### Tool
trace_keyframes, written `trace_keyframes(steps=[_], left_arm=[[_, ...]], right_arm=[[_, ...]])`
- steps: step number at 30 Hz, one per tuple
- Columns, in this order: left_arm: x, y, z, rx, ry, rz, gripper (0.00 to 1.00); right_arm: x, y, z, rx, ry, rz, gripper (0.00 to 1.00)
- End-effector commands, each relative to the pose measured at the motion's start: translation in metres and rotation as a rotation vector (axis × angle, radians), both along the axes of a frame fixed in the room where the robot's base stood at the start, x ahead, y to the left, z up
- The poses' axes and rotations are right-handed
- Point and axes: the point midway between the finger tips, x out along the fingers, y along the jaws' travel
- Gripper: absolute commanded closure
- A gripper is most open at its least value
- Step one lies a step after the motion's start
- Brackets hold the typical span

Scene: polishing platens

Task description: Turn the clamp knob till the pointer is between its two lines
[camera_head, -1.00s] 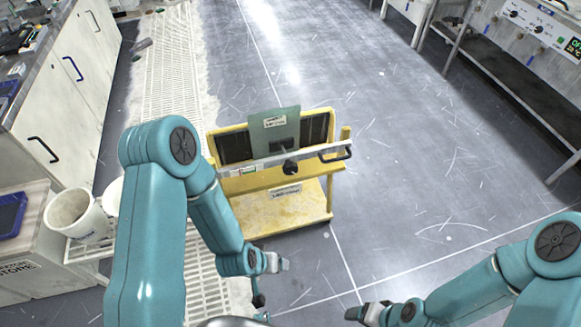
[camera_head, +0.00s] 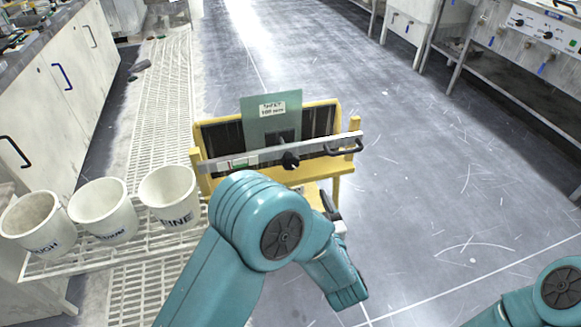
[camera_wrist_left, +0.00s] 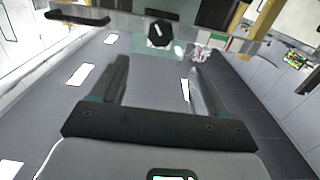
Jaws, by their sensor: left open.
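The black clamp knob (camera_head: 290,160) sits on the pale clamp bar (camera_head: 310,149) across the front of a yellow cart. In the left wrist view the knob (camera_wrist_left: 160,36) shows beyond my fingers, with a short pale mark on its face. A small white and green scale panel (camera_head: 240,162) is on the bar left of the knob; I cannot make out its pointer or lines. My left gripper (camera_head: 331,206) is below and right of the knob, apart from it. In the left wrist view its fingers (camera_wrist_left: 158,70) are spread and empty. My right gripper is out of view.
The yellow cart (camera_head: 352,168) holds a grey-green labelled plate (camera_head: 271,117). Three white buckets (camera_head: 168,195) stand on a wire rack at left. Open floor (camera_head: 440,200) lies to the right.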

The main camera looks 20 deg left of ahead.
Motion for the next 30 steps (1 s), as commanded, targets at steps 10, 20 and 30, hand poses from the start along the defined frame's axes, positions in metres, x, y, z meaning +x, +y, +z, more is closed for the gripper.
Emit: trace_keyframes(steps=[10, 20, 30], left_arm=[[0.067, 0.048, -0.001, -0.002, -0.003, 0.006, 0.26], [0.114, 0.079, 0.0, 0.0, -0.001, 0.002, 0.26], [0.122, 0.084, 0.0, 0.0, 0.0, 0.0, 0.26]], right_arm=[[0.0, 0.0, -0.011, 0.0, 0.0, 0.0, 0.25], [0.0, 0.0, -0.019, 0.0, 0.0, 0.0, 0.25], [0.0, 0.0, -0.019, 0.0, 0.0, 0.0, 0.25]])
